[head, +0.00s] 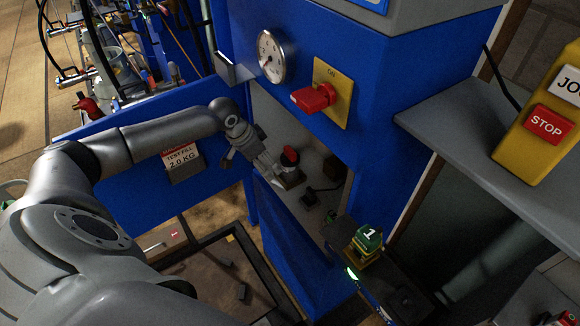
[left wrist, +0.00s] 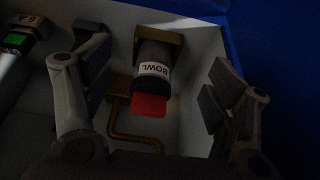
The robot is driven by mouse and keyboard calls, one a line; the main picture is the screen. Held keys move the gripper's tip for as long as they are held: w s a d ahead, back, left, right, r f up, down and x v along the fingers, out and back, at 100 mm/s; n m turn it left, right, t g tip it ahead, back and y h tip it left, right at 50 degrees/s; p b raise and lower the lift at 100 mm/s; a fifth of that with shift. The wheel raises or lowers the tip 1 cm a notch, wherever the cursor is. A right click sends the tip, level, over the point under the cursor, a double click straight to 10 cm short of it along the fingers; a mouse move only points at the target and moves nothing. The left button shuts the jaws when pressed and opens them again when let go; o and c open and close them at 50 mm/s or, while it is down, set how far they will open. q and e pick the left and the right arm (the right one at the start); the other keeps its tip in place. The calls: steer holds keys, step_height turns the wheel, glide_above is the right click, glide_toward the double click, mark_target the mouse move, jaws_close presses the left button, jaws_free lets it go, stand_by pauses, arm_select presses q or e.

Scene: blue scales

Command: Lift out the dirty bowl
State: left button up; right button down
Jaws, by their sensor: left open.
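A black cylinder with a white "BOWL" label and a red end (left wrist: 152,75) sits in the wrist view, its far end at a brass-coloured block. I cannot tell whether it is dirty. In the head view a small red-and-black piece (head: 290,155), perhaps the same thing, shows inside the blue cabinet's opening. My left gripper (head: 272,172) reaches into that opening. In the wrist view my left gripper (left wrist: 157,85) is open, with one finger on each side of the cylinder and visible gaps. My right gripper does not show.
The blue cabinet has a dial (head: 271,56) and a red switch (head: 315,97) above the opening. A bent brass tube (left wrist: 135,142) runs beside the cylinder. A green block marked "1" (head: 369,239) stands right of the opening. A yellow STOP box (head: 530,150) is at right.

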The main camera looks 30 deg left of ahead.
mark_target(289, 151)
arm_select(q)
steer(key=w+d, duration=0.1)
steer(key=w, duration=0.1)
steer(key=w+d, duration=0.1)
steer(key=w, duration=0.2)
steer(key=w+d, duration=0.1)
steer(key=w, duration=0.2)
steer(key=shift+d+f, duration=0.1)
steer(key=shift+d, duration=0.05)
steer(key=x, duration=0.5)
steer(key=shift+s, duration=0.1)
steer(key=c, duration=1.1)
steer(key=shift+c, duration=0.7)
